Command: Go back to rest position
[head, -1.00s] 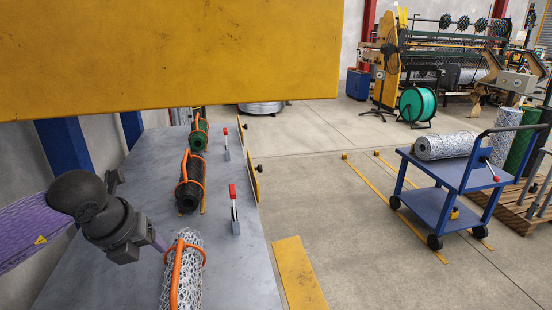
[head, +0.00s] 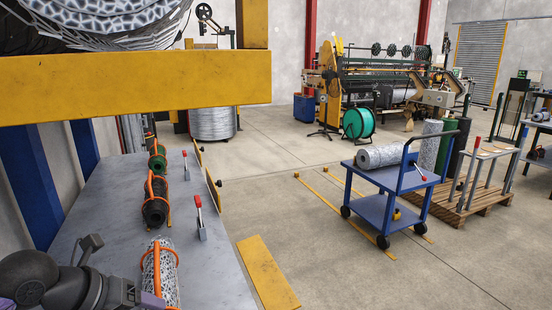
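My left arm's dark end shows at the lower left of the head view, with the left gripper (head: 105,285) low over the grey bench (head: 205,275). Its fingertips are not clear, so I cannot tell whether it is open or shut. I see nothing clearly held in it. It is just left of a wire-mesh roll (head: 163,278) with an orange handle, and I cannot tell whether they touch. My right gripper is not in view.
Black (head: 155,208) and green (head: 157,165) rolls lie farther along the bench, beside red-handled clamps (head: 200,218). A yellow beam (head: 130,88) crosses above. A blue cart (head: 385,207) carrying a mesh roll (head: 390,157) stands right.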

